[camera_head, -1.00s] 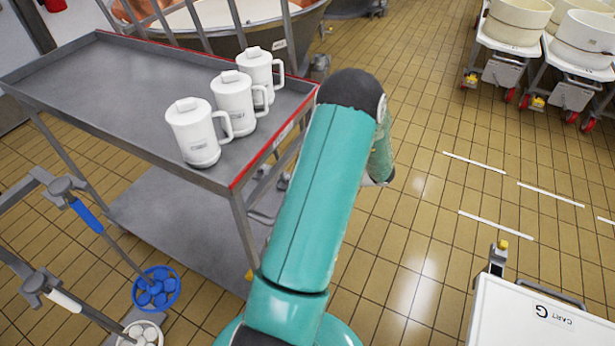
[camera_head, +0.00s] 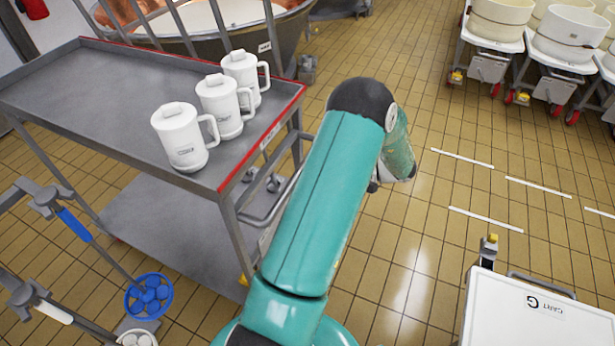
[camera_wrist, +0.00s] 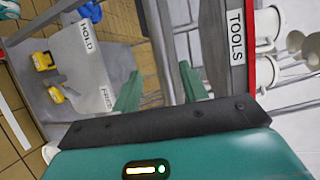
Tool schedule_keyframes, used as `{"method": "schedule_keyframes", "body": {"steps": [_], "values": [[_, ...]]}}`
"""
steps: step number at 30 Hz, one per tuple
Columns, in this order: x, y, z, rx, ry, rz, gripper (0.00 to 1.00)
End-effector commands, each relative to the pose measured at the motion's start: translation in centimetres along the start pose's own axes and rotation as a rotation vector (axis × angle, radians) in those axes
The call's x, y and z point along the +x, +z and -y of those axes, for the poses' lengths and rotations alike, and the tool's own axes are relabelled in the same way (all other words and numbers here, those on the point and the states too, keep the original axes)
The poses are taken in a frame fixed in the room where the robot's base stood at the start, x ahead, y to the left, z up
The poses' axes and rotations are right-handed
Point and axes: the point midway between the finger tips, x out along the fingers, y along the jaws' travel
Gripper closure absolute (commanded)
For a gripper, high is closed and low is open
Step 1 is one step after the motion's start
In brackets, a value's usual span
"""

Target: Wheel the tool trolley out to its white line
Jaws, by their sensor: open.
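The tool trolley is a grey two-shelf metal cart with a red end edge (camera_head: 262,137) at the left of the head view. Three white lidded jugs (camera_head: 222,105) stand on its top. A grey bar handle (camera_head: 272,212) is on its near right end. The wrist view shows its TOOLS label (camera_wrist: 236,38) and a grey bar (camera_wrist: 158,40) beside it. My gripper (camera_wrist: 162,88) is open, its green fingers to either side of that bar in the picture. I cannot tell whether the bar is between them in depth. The head view hides the fingers behind my arm.
White line marks (camera_head: 486,219) lie on the tiled floor to the right, with open floor around them. A white cart marked G (camera_head: 535,310) stands front right. Wheeled tubs (camera_head: 563,40) stand back right. A copper vat (camera_head: 235,30) is behind.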

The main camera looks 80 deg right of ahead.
Motion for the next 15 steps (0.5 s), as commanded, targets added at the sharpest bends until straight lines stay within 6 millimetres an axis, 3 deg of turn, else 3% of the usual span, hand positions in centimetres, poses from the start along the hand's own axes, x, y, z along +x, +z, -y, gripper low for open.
{"method": "schedule_keyframes", "body": {"steps": [6, 15], "values": [[-4.1, -0.1, -0.1, 0.0, 0.0, -0.001, 0.57], [-5.5, 0.0, 0.0, 0.0, 0.0, 0.0, 0.57]]}}
